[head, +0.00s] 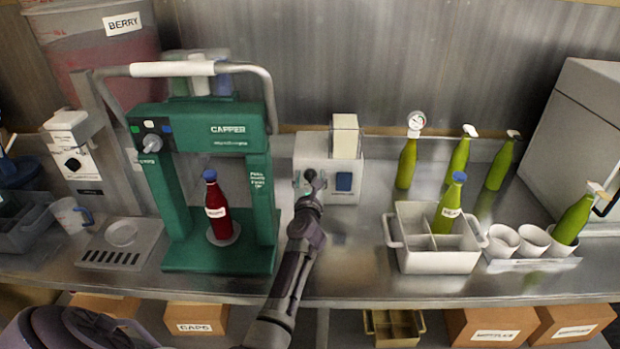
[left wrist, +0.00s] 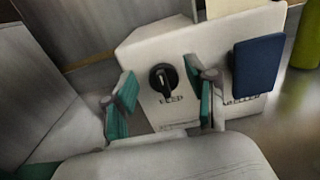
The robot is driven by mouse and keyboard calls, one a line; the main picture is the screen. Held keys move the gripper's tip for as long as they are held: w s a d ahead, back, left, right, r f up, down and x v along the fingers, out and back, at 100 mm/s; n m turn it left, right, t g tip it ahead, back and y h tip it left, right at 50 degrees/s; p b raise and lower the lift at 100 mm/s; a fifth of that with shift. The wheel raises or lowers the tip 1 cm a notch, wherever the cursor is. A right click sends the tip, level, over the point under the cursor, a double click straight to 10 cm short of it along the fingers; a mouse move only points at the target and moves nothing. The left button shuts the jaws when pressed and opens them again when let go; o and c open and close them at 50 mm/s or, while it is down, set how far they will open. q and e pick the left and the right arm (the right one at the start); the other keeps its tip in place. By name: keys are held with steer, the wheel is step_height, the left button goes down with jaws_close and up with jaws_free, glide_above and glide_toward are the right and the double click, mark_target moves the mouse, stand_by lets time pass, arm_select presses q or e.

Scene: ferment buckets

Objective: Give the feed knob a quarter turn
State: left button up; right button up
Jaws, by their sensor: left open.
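The feed knob (left wrist: 163,82) is a small black dial on the front of a white box (head: 345,166), above lettering that seems to read FEED. Its grip bar stands close to upright in the left wrist view. My left gripper (left wrist: 163,98) is open, its teal-padded fingers to the left and right of the knob in that view, with clear gaps and nothing between the pads. My right gripper is not in view.
A dark blue panel (left wrist: 259,66) is just right of the right finger. The green capper (head: 219,262) with a red bottle (head: 216,208) stands left. A divided white crate (head: 437,262) and green bottles stand right. Bare steel counter (head: 350,265) lies in front of the box.

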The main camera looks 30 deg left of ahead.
arm_select(q)
steer(key=shift+w+a, duration=0.25)
steer(key=shift+w, duration=0.15)
steer(key=shift+c, duration=0.2)
jaws_close()
